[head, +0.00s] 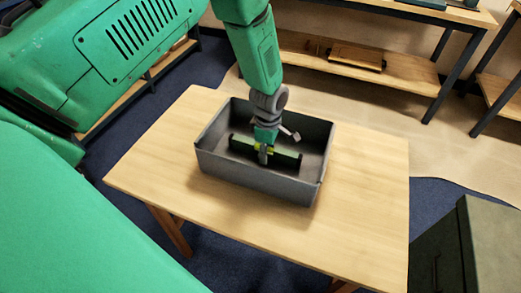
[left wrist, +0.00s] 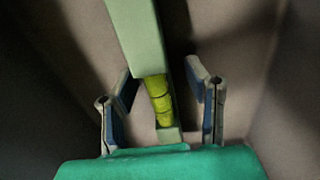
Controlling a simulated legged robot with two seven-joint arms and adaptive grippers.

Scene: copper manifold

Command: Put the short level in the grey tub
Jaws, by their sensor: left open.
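The short level is a green bar with dark ends and a yellow vial. It is inside the grey tub (head: 255,180), below its rim; the head view shows its green body (head: 286,158). In the left wrist view the level (left wrist: 134,35) runs lengthwise between the fingers, its yellow vial close to the palm. My left gripper (head: 264,154) reaches down into the tub over the level's middle. Its fingers (left wrist: 161,85) are open, one on either side of the level, with gaps visible. The gripper hides part of the level. My right gripper is not in view.
The tub stands on a light wooden table (head: 370,185) with bare surface around it. A wooden shelf unit (head: 400,80) with a board on it stands at the back. A dark cabinet (head: 475,240) is at the lower right.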

